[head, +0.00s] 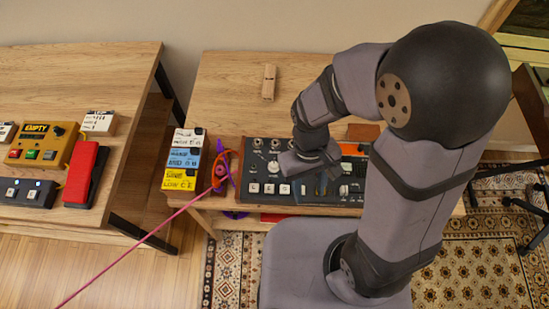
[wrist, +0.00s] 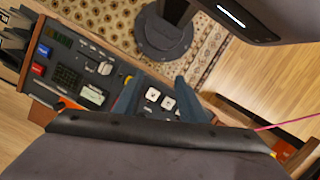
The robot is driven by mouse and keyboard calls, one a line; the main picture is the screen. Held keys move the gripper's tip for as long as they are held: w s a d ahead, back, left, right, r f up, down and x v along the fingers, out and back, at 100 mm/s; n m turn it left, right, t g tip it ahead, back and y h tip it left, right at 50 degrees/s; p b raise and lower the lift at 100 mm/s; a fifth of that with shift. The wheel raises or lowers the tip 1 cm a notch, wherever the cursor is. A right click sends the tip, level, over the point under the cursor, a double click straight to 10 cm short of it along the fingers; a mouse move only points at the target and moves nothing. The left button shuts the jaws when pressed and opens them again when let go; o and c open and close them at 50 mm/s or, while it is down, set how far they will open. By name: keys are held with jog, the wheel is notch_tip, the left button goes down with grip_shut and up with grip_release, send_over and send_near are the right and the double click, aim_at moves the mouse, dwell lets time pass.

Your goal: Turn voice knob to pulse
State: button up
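A dark control panel (head: 346,193) with knobs, white buttons and small screens lies on the wooden desk in the head view; it also shows in the wrist view (wrist: 78,48). Small round knobs (head: 275,144) stand along its upper left part. Labels are too small to read, so I cannot tell which knob is the voice knob or where it points. My gripper (head: 321,184) is over the middle of the panel and hides part of it. In the wrist view its two blue-grey fingers (wrist: 158,90) are apart, with white buttons seen between them. Nothing shows held.
A second table (head: 85,75) at the left holds pedals.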

jog(key=w+a+f+n, duration=0.1)
jog(key=a, duration=0.1)
jog(key=w+a+f+n, duration=0.1)
jog(key=w+a, duration=0.1)
jog(key=w+a+f, duration=0.1)
jog(key=w+a, duration=0.1)
jog(key=shift+w+n+t, duration=0.1)
jog(key=shift+n+t, duration=0.3)
jog(key=r+n+t, duration=0.1)
jog(key=n+t, duration=0.1)
send_over(275, 165)
jog(key=shift+s+y, duration=0.3)
jog(key=shift+s, duration=0.05)
jog(key=shift+w+a+r+n, duration=0.15)
jog(key=shift+w+n, duration=0.15)
jog(key=shift+n, duration=0.4)
jog(key=shift+w+f+p, duration=0.1)
jog(key=shift+f+p, duration=0.75)
jog(key=shift+f, duration=2.85)
jog(key=shift+c, duration=0.7)
grip_shut()
